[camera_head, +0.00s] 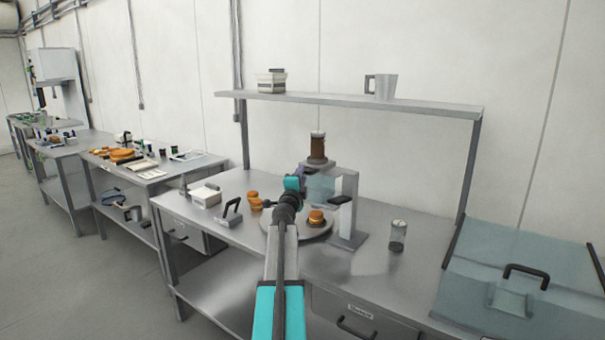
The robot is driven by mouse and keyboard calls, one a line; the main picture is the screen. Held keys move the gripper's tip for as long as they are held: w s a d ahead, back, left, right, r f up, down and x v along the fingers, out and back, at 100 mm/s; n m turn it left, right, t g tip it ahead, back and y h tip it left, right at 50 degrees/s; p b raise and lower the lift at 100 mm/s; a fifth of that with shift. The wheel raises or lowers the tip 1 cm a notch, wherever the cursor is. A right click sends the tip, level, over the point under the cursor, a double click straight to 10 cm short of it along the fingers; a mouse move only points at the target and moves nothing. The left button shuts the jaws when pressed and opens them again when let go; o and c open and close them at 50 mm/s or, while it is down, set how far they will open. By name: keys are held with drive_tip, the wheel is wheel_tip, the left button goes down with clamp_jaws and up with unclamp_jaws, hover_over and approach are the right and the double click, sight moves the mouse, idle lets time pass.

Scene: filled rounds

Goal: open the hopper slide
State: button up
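The hopper (317,148), a clear cylinder with brown filling, sits on top of the dispensing machine (349,205) at the back middle of the steel table. A black part (341,199) sticks out of the machine's front below the hopper; I cannot tell whether it is the slide's handle. A pale translucent panel (320,187) shows under the hopper. My arm reaches in from the bottom. My gripper (302,175) is small in view, left of the hopper's base, partly hidden by my teal wrist. Its fingers are unclear, and I cannot tell if it touches anything.
A round plate (297,233) below the machine carries an orange-brown round (316,217). More rounds (254,200) are to its left. A black-handled tool (232,212) and a white box (205,196) stand farther left. A shelf (350,102) runs above.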

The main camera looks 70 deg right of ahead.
drive_tip(key=shift+x, duration=1.6)
drive_tip(key=shift+c, duration=0.4)
clamp_jaws()
